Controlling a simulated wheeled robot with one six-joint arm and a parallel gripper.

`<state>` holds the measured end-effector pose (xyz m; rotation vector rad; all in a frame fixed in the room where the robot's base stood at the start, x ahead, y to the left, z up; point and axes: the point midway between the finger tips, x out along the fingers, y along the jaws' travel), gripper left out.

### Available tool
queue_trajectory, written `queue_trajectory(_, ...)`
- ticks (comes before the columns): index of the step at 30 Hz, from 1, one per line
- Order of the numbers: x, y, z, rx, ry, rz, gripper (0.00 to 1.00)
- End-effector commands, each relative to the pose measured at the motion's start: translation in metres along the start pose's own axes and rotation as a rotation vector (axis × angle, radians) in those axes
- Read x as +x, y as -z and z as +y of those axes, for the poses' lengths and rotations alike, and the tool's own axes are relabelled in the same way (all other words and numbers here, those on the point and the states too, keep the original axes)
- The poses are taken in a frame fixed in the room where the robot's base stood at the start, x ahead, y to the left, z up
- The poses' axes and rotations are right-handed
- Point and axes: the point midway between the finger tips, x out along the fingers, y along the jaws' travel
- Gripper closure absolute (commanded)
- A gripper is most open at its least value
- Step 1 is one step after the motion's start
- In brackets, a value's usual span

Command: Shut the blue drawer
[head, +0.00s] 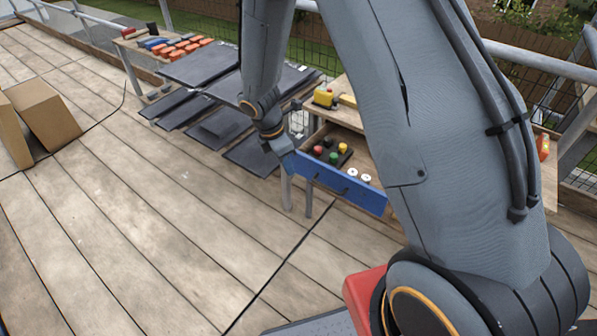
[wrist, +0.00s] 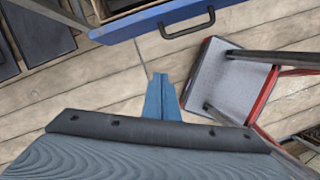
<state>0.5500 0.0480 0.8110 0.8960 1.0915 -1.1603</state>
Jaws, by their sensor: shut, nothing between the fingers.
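The blue drawer (head: 340,187) is pulled open from the wooden bench, showing its blue front panel and its inside. The panel also crosses the top of the wrist view (wrist: 150,23), with a dark bar handle (wrist: 188,23) on it. My gripper (head: 289,163) is at the left end of the front panel in the head view. In the wrist view its blue fingers (wrist: 162,78) are together and empty, a little outside the panel. I cannot tell whether they touch it.
Red, green and yellow pieces (head: 330,152) and white discs (head: 359,176) lie in the drawer. A yellow item (head: 325,97) stands on the bench top. Dark slabs (head: 205,65) are stacked to the left. Cardboard boxes (head: 45,112) stand far left. The deck before the drawer is clear.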

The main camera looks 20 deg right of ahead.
Motion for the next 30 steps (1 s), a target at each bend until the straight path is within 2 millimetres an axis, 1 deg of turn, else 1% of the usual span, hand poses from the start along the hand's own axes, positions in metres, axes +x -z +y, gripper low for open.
queue_trajectory(5,0.025,0.0,-0.002,0.002,0.004,0.001,1.0)
queue_trajectory(15,0.083,-0.001,-0.002,0.004,0.003,0.001,1.0)
queue_trajectory(18,0.095,-0.003,-0.002,0.006,0.003,0.002,1.0)
queue_trajectory(21,0.09,-0.021,-0.001,0.01,0.0,0.001,1.0)
queue_trajectory(24,0.09,-0.032,-0.001,0.008,0.0,0.001,1.0)
queue_trajectory(30,0.091,-0.04,-0.001,0.006,0.0,0.002,1.0)
